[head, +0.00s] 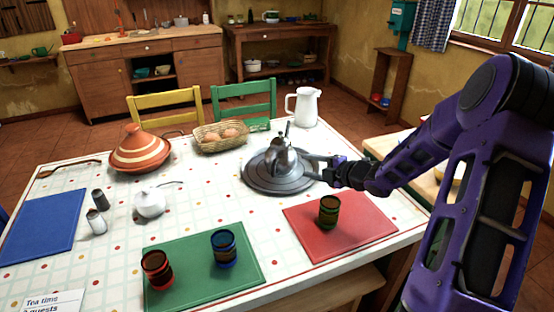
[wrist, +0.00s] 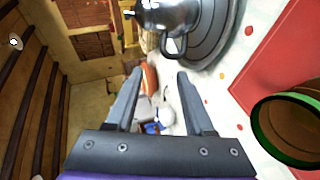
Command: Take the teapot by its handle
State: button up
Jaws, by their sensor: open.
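A shiny metal teapot (head: 281,158) stands on a round grey tray (head: 256,183) near the middle of the table. In the wrist view the teapot (wrist: 166,14) is cut off by the top edge, and a handle-like loop (wrist: 174,46) shows just beyond my fingertips. My gripper (head: 318,167) reaches in from the right, beside the teapot. In the wrist view my gripper (wrist: 159,72) has its fingers apart with nothing held between them. From the head view I cannot tell whether a finger touches the teapot.
A green-banded cup (head: 329,212) stands on the red mat (head: 365,228) in front of my gripper. A white pitcher (head: 303,107) stands behind the tray.

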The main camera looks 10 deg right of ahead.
aim_at(276, 160)
jog(key=b+x, duration=0.1)
jog(key=x, duration=1)
jog(key=shift+w+f, duration=0.1)
jog(key=shift+w, duration=0.1)
jog(key=x, duration=0.4)
jog(key=shift+f, duration=0.4)
jog(key=shift+w+a+f, duration=0.1)
jog(key=shift+w+a, duration=0.1)
jog(key=shift+w, duration=0.2)
grip_shut()
jog(key=shift+w+r, duration=0.1)
jog(key=shift+r, duration=0.1)
